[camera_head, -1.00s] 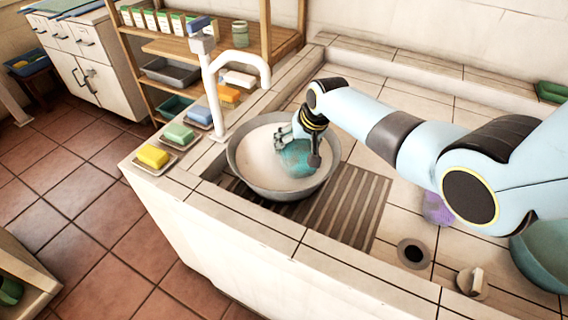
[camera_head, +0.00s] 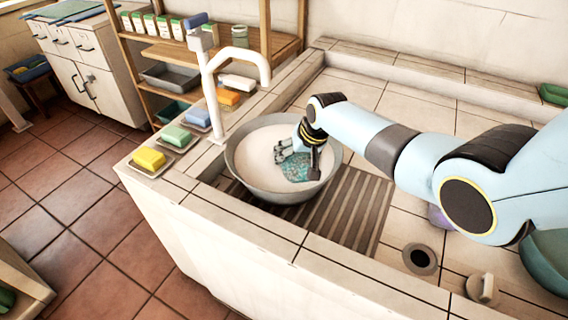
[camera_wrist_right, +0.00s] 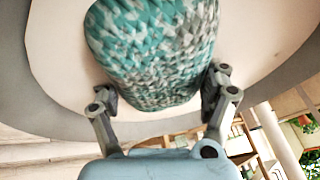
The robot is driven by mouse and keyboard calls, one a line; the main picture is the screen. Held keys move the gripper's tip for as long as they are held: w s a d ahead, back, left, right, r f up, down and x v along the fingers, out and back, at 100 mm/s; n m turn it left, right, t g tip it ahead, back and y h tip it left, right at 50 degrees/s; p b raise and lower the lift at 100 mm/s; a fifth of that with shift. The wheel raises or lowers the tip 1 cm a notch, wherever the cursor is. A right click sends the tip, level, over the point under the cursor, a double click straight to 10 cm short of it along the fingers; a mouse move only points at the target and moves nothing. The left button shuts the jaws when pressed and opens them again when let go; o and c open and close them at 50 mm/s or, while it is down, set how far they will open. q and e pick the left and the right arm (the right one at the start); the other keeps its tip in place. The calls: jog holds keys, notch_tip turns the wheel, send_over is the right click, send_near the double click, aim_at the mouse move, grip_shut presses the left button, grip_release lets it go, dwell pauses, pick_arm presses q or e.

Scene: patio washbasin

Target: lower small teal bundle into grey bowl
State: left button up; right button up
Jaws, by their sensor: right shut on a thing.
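The grey bowl (camera_head: 240,172) stands in the basin on a ribbed strip and holds a pale, whitish content. My right gripper (camera_head: 294,152) reaches down inside the bowl's rim. It is shut on the small teal bundle (camera_head: 296,168), which is at or in the pale surface; its lower part is hard to see. In the right wrist view the bundle (camera_wrist_right: 155,50) shows a teal, white and grey mottled pattern between the two fingers (camera_wrist_right: 160,98), with the pale content (camera_wrist_right: 50,50) around it. My left gripper is not in view.
A white tap (camera_head: 215,95) rises at the bowl's left rear. Soaps, including a yellow one (camera_head: 148,158), lie along the basin's left ledge. A drain hole (camera_head: 420,259) and a teal basin (camera_head: 552,262) are at right.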

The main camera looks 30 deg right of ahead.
jog(key=shift+f, duration=0.1)
dwell(0.5)
jog(key=o, duration=1.1)
jog(key=shift+o, duration=0.2)
jog(key=v, duration=1.2)
jog(key=shift+f, duration=0.1)
